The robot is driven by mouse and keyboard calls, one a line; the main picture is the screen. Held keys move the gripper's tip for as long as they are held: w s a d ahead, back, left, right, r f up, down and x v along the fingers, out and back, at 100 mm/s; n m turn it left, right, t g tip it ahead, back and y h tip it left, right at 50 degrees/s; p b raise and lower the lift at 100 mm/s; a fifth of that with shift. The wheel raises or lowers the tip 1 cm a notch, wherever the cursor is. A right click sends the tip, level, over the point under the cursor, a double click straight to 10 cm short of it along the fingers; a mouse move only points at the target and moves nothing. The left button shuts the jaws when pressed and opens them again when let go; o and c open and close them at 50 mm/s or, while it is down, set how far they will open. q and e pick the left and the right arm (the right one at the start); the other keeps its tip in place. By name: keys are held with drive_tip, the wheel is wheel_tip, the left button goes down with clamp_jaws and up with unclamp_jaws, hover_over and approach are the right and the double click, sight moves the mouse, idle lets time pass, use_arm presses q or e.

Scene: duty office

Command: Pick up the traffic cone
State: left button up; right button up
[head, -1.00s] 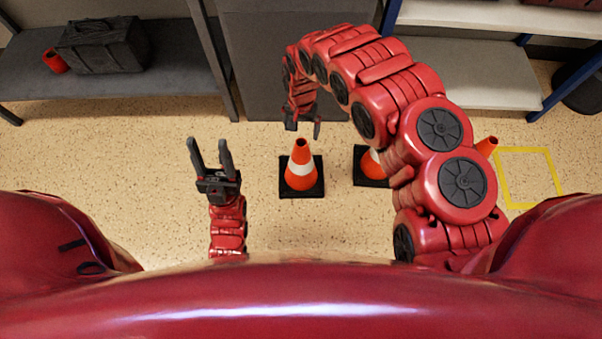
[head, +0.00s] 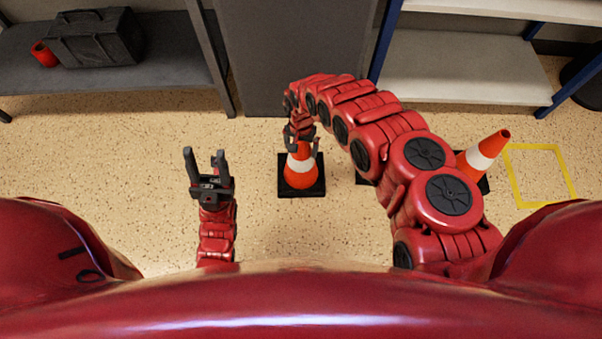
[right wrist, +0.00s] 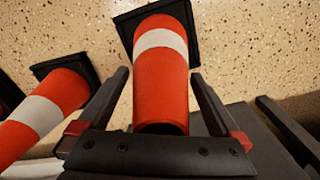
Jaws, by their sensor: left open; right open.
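An orange traffic cone (head: 300,174) with a white band and black square base stands upright on the floor, left of my right arm. My right gripper (head: 302,145) is open at its top, with one finger on each side. In the right wrist view the cone (right wrist: 160,85) lies between the spread fingers of the right gripper (right wrist: 160,105), with a gap on either side. My left gripper (head: 205,160) is open and empty, left of the cone and apart from it.
Another cone (head: 484,155) stands at the right, partly behind my right arm. A middle cone (right wrist: 45,108) shows in the right wrist view; my arm hides most of it from the head. A yellow floor square (head: 540,175) lies at the right. Shelves (head: 460,76) stand behind.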

drive_tip(key=shift+r, duration=0.15)
drive_tip(key=shift+c, duration=0.2)
clamp_jaws()
idle(0.3)
